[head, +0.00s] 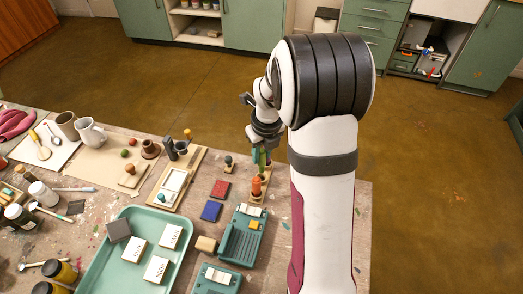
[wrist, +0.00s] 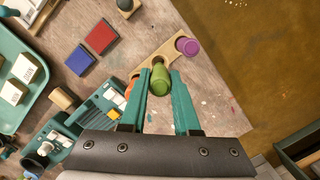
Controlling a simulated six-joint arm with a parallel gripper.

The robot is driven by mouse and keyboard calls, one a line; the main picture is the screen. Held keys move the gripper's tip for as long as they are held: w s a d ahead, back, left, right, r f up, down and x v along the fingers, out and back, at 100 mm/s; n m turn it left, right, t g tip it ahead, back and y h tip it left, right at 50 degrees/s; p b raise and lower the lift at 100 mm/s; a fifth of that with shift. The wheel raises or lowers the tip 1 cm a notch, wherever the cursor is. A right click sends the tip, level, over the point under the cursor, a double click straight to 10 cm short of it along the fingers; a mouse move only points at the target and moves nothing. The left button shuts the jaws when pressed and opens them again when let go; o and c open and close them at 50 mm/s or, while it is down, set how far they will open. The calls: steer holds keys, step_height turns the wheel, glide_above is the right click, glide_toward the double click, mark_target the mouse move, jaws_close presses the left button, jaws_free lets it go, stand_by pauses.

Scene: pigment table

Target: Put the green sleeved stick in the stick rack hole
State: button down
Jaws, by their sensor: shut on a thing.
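The green sleeved stick (wrist: 160,82) is between the two teal fingers of my gripper (wrist: 160,76) in the wrist view, seen nearly end-on. My gripper is shut on it. The pale wooden stick rack (wrist: 171,50) lies just beyond and below it. A purple stick (wrist: 187,46) stands at the rack's far end, and an orange stick (wrist: 130,88) at its near end, partly behind the left finger. The green stick overlaps the middle of the rack; I cannot tell if its lower end is in a hole. In the head view my gripper (head: 261,158) is above the rack, beside the orange stick (head: 256,185).
Red (head: 220,190) and blue (head: 211,211) pads lie left of the rack. A teal device (head: 241,238) is in front of it. A green tray (head: 120,270) with white blocks is further left. The table right of the rack is bare in the wrist view.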

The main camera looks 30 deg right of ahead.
mark_target(262, 162)
steer(key=shift+f, duration=0.1)
stand_by(0.6)
steer(key=shift+f, duration=0.9)
steer(key=shift+f, duration=0.1)
steer(key=shift+f, duration=0.7)
steer(key=shift+c, duration=0.4)
jaws_free()
